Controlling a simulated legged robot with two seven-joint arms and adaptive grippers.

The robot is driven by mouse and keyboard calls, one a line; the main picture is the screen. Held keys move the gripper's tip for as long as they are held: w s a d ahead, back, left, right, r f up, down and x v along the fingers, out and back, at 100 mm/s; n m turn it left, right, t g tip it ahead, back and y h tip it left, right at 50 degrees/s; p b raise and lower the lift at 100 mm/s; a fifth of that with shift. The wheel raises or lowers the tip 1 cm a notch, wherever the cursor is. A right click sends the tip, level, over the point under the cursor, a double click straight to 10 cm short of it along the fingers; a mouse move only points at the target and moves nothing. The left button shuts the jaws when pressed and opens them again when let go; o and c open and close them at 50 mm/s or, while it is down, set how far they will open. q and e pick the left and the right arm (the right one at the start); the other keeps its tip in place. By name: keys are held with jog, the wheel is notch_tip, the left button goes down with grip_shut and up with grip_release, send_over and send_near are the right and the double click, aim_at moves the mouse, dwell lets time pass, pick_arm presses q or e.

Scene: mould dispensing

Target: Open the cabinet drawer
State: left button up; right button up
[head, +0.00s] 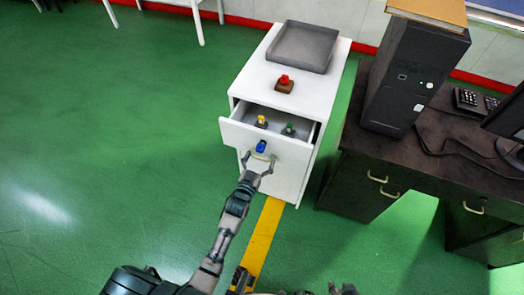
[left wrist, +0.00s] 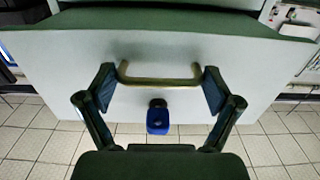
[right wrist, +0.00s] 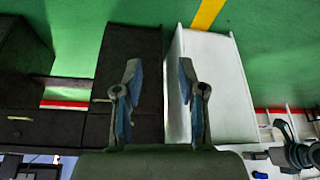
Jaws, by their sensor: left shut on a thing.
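The white cabinet (head: 283,190) stands in the middle of the head view. Its top drawer (head: 240,133) is partly out, with a yellow-topped piece (head: 262,121) and a green-topped piece (head: 289,129) inside. A blue piece (head: 261,146) sits on the drawer front; it also shows in the left wrist view (left wrist: 158,122). My left gripper (head: 259,160) is at the drawer handle (left wrist: 160,80), its fingers shut against the handle's two ends. My right gripper (right wrist: 158,72) is open and empty, with the cabinet and dark desk beyond it.
A grey tray (head: 303,47) and a red-topped piece (head: 284,84) are on the cabinet top. A dark desk (head: 345,165) stands close on the right, bearing a computer tower (head: 400,85). The green floor to the left is clear.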

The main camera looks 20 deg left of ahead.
jog(key=s+d+g+p, duration=0.1)
jog(key=s+d+g, duration=0.15)
jog(key=s, duration=0.25)
pick_arm(q)
jog(key=s+p, duration=0.5)
jog(key=s, duration=0.9)
jog(key=shift+a+f+p, duration=0.15)
jog(key=shift+a+p, duration=0.05)
jog(key=shift+p, duration=0.1)
pick_arm(e)
jog(key=s+x, duration=0.3)
jog(key=x, duration=1.3)
jog(key=shift+s+f+h, duration=0.3)
jog(key=shift+s+f, duration=0.1)
jog(key=shift+f, duration=0.05)
pick_arm(q)
jog(key=shift+s, duration=0.1)
pick_arm(e)
jog(key=shift+a+g, duration=0.1)
jog(key=shift+g, duration=0.15)
pick_arm(q)
jog(key=o, duration=1.3)
